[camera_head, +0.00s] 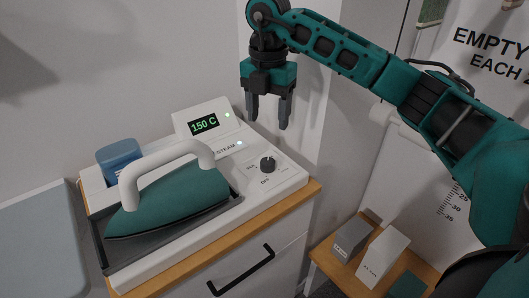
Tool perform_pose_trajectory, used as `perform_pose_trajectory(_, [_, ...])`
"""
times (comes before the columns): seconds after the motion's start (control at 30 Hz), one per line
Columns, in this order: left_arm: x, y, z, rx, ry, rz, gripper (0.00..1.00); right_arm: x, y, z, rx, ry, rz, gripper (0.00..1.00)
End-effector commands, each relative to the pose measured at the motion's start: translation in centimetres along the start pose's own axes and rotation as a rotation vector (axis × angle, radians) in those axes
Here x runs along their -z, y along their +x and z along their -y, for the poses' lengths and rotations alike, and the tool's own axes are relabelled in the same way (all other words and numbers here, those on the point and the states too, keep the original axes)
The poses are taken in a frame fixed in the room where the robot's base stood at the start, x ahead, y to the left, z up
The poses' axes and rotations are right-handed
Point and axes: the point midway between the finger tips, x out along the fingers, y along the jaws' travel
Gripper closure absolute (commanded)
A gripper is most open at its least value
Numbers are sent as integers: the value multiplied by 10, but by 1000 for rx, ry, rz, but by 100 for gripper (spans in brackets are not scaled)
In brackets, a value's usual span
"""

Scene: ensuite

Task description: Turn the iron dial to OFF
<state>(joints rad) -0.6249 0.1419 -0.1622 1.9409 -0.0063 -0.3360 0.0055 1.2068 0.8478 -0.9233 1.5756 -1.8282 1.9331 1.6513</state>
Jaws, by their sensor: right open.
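The iron station (290,186) is a white base on a wooden-topped cabinet. Its black dial (267,162) sits at the right of the base, with small printed labels around it and OFF seemingly below; its pointer setting is too small to read surely. The display (204,124) reads 150 C in green. The teal iron (170,200) with a white handle rests on the dark tray at the left. My right gripper (268,122) is open and empty, pointing down above and behind the dial, apart from it. My left gripper is not in view.
A blue block-like container (119,156) stands behind the iron. The cabinet has a black drawer handle (241,270). Two boxes, one grey (351,238) and one white (383,254), stand on a low wooden surface at the right. A wall rises close behind the station.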

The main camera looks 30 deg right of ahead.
Motion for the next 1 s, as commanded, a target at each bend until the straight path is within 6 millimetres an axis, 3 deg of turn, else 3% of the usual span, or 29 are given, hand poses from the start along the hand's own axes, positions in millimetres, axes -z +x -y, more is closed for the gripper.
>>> perform_pose_trajectory(0.3, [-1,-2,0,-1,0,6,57,2,67,1,4,-5,-5,37])
perform_pose_trajectory(0.5, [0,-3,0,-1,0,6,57,2,99,0,0,-6,-6,37])
perform_pose_trajectory(0.7, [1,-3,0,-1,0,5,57,2,114,0,0,-6,-5,37])
perform_pose_trajectory(1.0, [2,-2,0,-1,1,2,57,2,116,-1,-2,-6,-4,37])
